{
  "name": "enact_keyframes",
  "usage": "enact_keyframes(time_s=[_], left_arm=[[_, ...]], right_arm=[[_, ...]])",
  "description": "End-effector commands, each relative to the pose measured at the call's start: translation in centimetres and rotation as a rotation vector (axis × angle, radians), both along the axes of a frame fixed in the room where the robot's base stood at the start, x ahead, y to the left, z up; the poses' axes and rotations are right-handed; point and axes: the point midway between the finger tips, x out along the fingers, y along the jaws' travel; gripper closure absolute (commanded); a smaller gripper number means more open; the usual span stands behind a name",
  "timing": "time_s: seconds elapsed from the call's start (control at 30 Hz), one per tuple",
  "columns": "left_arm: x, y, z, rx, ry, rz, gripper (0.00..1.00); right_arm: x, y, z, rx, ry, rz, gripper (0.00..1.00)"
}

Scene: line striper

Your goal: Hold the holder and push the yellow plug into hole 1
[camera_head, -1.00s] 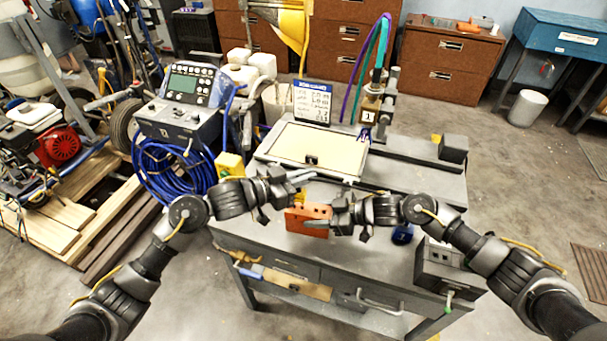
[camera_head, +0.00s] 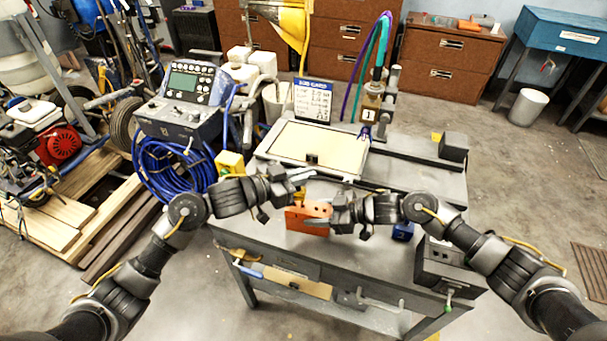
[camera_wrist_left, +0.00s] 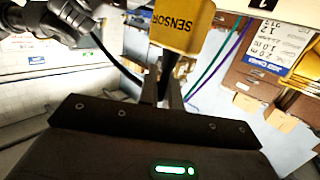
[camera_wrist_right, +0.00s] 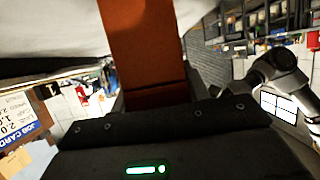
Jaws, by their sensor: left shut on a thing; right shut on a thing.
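The orange-brown holder (camera_head: 305,222) is a block with dark holes, above the front middle of the grey workbench. My right gripper (camera_head: 334,209) is shut on it from the right; the holder (camera_wrist_right: 143,40) fills the upper middle of the right wrist view. My left gripper (camera_head: 306,177) is shut on the yellow plug (camera_wrist_left: 182,25), which is marked SENSOR in the left wrist view. In the head view only a small yellow bit of the plug (camera_head: 299,193) shows, just above the holder. I cannot tell whether the plug touches the holder, or which hole is hole 1.
The grey workbench (camera_head: 285,253) carries a pale panel (camera_head: 310,150), a job card (camera_head: 312,100) and a post with hoses (camera_head: 372,103) behind my grippers. A blue object (camera_head: 403,231) and a dark box (camera_head: 445,268) are at the right. A yellow block (camera_head: 230,164) stands at the left.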

Motion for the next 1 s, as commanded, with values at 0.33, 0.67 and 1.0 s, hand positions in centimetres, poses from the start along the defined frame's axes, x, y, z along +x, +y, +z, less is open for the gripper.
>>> enact_keyframes(time_s=[0.33,0.67,1.0], left_arm=[[0.01,0.01,-0.02,0.000,0.000,0.000,1.00],[-0.02,-0.01,-0.44,-0.001,0.001,-0.001,1.00],[-0.01,-0.02,-0.96,0.000,0.000,-0.001,1.00]], right_arm=[[-0.03,0.00,-0.03,0.000,0.001,0.001,0.92],[-0.04,0.01,-0.03,0.000,0.001,0.001,0.92],[-0.03,0.00,-0.03,-0.001,0.001,0.001,0.92]])
